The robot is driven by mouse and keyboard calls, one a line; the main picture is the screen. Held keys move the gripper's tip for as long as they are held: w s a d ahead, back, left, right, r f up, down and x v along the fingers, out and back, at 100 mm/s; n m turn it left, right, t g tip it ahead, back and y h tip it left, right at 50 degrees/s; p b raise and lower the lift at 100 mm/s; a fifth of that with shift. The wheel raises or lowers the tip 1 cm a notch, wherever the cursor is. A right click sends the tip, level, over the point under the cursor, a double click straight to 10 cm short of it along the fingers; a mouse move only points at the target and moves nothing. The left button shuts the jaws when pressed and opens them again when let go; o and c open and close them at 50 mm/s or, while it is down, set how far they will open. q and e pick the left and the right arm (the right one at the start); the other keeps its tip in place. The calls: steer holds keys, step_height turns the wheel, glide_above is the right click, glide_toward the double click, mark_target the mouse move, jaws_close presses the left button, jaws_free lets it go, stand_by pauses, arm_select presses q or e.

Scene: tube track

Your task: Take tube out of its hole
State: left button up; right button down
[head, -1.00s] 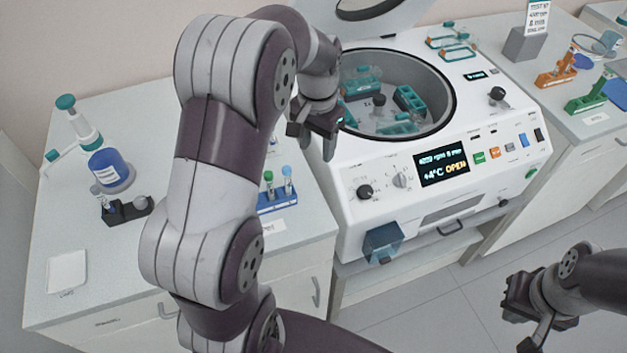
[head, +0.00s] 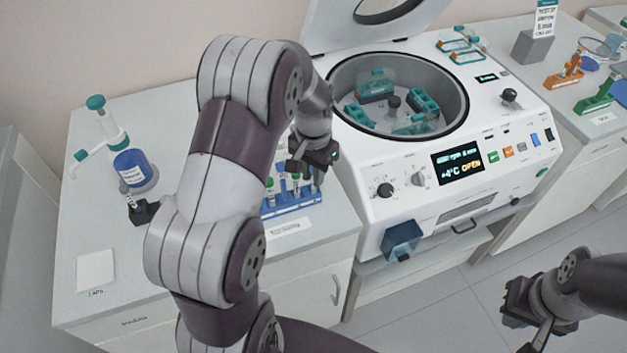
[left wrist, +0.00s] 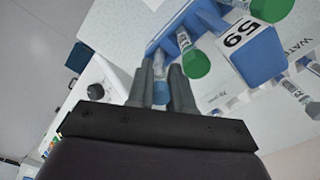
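A blue rack (head: 300,200) on the left bench holds several capped tubes, partly hidden behind my left arm and gripper. My left gripper (head: 306,172) is over the rack, pointing down, with its fingers apart. In the left wrist view the fingers (left wrist: 161,75) have a blue-capped tube (left wrist: 160,93) between them; I cannot tell whether they touch it. Green-capped tubes (left wrist: 196,64) stand beside it in the rack (left wrist: 245,50), which carries a "59" label. My right gripper (head: 520,300) is at the lower right over the floor, away from the bench; its fingertips are unclear.
A centrifuge (head: 400,180) with its lid up and teal holders inside stands just right of the rack. A blue bottle (head: 133,168) with a dispenser and a small dark stand (head: 143,212) are at the left. The bench's front left is mostly clear around a white pad (head: 95,270).

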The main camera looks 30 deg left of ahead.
arm_select(q)
steer(key=shift+r, duration=0.1)
steer(key=shift+r, duration=0.35)
step_height(320, 180, up, 3)
steer(key=shift+w+b, duration=0.1)
steer(key=shift+b, duration=0.3)
steer(key=w+d+r+p, duration=0.5)
steer(key=w+r+p, duration=0.2)
steer(key=w+p, duration=0.3)
steer(key=shift+w, duration=0.15)
